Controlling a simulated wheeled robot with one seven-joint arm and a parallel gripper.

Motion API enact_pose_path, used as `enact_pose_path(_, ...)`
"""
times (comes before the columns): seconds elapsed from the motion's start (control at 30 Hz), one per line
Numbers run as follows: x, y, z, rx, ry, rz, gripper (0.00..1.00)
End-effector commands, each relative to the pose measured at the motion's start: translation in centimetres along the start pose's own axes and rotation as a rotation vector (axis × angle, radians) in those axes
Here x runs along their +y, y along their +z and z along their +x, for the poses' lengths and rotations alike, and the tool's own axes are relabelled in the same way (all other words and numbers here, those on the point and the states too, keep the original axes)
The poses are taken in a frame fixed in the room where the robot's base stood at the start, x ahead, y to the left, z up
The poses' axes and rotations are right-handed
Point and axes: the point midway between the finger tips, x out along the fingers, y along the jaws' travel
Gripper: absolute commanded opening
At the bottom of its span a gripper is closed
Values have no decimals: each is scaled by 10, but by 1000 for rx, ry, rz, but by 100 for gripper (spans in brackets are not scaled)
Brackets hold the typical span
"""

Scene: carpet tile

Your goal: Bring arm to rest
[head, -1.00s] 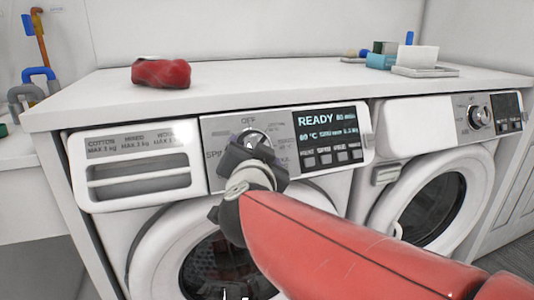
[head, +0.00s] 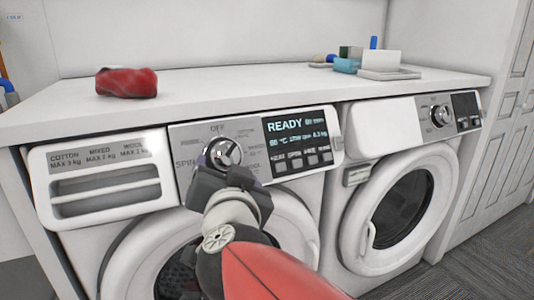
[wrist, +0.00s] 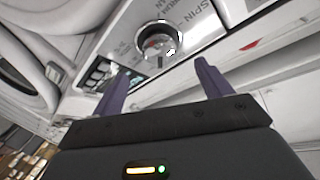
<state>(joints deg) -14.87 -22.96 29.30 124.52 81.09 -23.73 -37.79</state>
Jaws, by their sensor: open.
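My gripper (head: 222,178) is in front of the left washing machine's control panel, just below its round dial (head: 223,152). In the wrist view my gripper (wrist: 163,85) shows two purple fingers spread apart with nothing between them. The dial (wrist: 157,41) lies beyond the fingertips there, and the fingers look clear of it. My red arm reaches up from the bottom of the head view, bent at the wrist. The display (head: 297,140) reads READY.
A white countertop (head: 260,85) runs over both machines. A red bundle (head: 127,82) lies on its left part. A tray (head: 390,74) with boxes stands at the back right. The right washing machine (head: 400,200) is shut. Grey carpet floor (head: 470,255) is free at the lower right.

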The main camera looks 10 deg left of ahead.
Motion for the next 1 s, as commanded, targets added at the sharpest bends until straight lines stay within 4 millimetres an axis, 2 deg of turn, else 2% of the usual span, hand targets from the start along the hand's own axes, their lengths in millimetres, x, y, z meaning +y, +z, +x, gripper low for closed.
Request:
enact_pose_path(0.07,14,-5,-2,-27,-40,-52,77)
enact_pose_path(0.17,44,1,-10,-129,-74,-141,77)
enact_pose_path(0.27,91,18,-28,-282,-41,-222,77)
enact_pose_path(0.4,176,48,-74,-536,113,-287,77)
enact_pose_path(0.5,228,64,-112,-684,248,-295,77)
enact_pose_path(0.6,265,74,-145,-792,367,-290,77)
enact_pose_path(0.7,288,80,-168,-856,448,-281,77)
enact_pose_path(0.8,298,82,-180,-889,489,-275,77)
enact_pose_path(1.0,300,83,-182,-896,498,-276,77)
